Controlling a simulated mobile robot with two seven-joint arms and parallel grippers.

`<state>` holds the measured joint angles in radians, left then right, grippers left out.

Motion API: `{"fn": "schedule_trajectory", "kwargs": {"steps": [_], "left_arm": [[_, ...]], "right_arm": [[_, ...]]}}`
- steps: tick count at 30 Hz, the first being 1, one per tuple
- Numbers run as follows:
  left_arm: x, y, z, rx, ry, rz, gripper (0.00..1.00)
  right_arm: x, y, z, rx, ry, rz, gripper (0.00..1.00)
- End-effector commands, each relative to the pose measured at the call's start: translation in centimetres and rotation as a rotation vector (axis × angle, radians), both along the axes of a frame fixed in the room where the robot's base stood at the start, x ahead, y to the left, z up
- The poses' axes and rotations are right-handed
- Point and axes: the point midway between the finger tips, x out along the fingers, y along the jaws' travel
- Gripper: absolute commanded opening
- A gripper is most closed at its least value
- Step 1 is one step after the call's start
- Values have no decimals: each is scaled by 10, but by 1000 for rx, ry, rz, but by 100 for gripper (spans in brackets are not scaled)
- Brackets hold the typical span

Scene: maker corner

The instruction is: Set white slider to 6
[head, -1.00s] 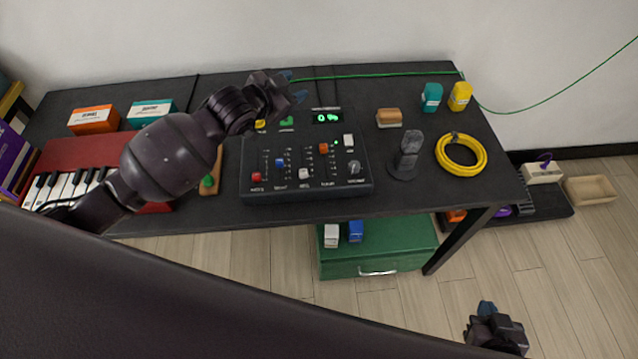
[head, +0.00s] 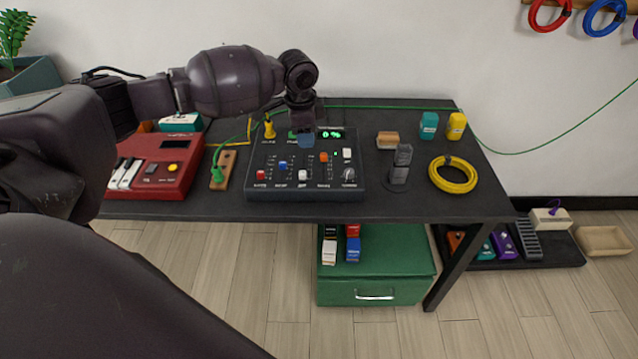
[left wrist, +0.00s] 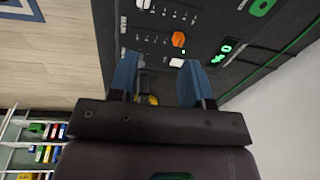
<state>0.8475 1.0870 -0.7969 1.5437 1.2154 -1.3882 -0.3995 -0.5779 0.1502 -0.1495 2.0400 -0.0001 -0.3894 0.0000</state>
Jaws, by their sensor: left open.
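A dark mixer panel (head: 312,188) lies on the black table. It has a red, a blue, a white and an orange slider cap in a row. The white slider cap (head: 303,174) is third from the left, near the front end of its slot; a white cap also shows at the top edge of the left wrist view (left wrist: 143,4). My left gripper (head: 305,141) is over the panel's back part, partly hiding it. In the left wrist view its blue fingers (left wrist: 160,80) are apart with nothing gripped. My right gripper is out of view.
A second white block (head: 347,153) and a knob (head: 349,174) are on the panel's right side. A lit green display (head: 329,134) is at its back. A dark stand (head: 401,165) and a yellow cable coil (head: 453,174) are to the right, a red keyboard (head: 160,165) to the left.

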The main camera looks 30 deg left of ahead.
Motion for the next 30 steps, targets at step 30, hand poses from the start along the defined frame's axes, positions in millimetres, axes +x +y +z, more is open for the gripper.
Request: {"fn": "schedule_trajectory", "kwargs": {"steps": [30], "left_arm": [[-20,3,-105,14,127,-70,45]], "right_arm": [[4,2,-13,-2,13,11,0]]}}
